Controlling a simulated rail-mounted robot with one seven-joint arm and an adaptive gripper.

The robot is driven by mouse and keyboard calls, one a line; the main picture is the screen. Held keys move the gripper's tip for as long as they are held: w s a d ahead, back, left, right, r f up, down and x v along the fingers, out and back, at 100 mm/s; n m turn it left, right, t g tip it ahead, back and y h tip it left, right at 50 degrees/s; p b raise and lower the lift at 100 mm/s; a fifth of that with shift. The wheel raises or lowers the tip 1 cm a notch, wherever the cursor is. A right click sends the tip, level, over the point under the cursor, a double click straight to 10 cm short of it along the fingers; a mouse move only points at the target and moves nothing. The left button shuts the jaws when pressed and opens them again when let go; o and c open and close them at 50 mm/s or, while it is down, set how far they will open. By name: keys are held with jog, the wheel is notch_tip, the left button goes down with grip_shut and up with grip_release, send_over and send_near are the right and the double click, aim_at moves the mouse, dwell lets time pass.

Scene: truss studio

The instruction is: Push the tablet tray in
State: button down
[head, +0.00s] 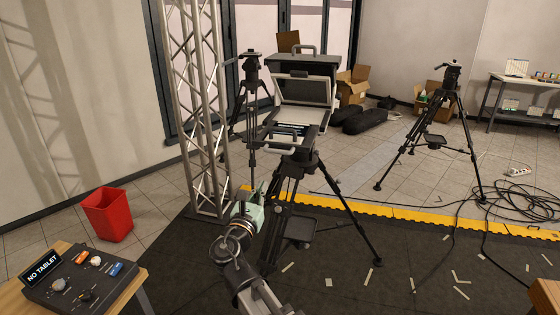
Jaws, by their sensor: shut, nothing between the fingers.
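The camera rig stands on a black tripod at the middle of the head view, with a pale-framed hood (303,90). Below the hood, what looks like the tablet tray (291,128) sticks out toward me, with a pale bar handle (283,143) at its front. I cannot tell how far out it is. My gripper (259,188) is shut and empty, below and left of the handle, beside the tripod's upper legs and apart from the tray. A control box (82,275) at the lower left shows "NO TABLET".
A metal truss (203,110) stands close left of the rig. A red bin (108,214) is on the floor at left. A second tripod (438,125) stands at right, near loose cables (505,200). Yellow edging (400,215) borders the dark mat.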

jog(key=p, duration=0.5)
send_near(287, 135)
jog(key=shift+n, duration=0.3)
jog(key=s, duration=0.2)
jog(key=s+a, duration=0.1)
jog(key=s, duration=0.2)
jog(key=shift+a+r, duration=0.15)
jog(key=shift+w, duration=0.2)
jog(key=f+b+x, duration=0.1)
jog(key=x, duration=0.4)
jog(key=f+b+x, duration=0.1)
jog(key=b+x, duration=0.1)
jog(key=x, duration=0.3)
jog(key=f+b+x, duration=0.1)
jog(key=x, duration=0.5)
jog(key=shift+w+a, duration=0.1)
jog(key=shift+w, duration=0.4)
jog(key=shift+w+r, duration=0.1)
jog(key=shift+r, duration=0.1)
